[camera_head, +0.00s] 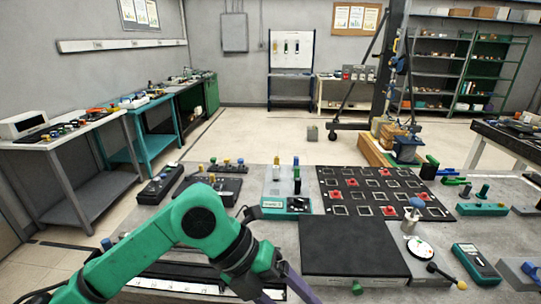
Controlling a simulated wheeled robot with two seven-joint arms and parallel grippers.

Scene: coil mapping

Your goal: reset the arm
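My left arm (200,222), green with dark joints, comes in from the lower left over the near edge of the workbench (270,240). Its gripper (287,291) is at the bottom edge of the picture, in front of the black flat pad (348,246). Only purple-grey parts of it show, and the frame cuts it off, so its opening and anything between the fingers cannot be made out. My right arm and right gripper are not in view.
A black board with red pieces and square outlines (350,181) lies behind the pad. A teal-based device with upright probes (286,205) stands left of it. A teal meter (476,264) and a round white dial (420,247) lie at right. Open floor lies beyond the bench.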

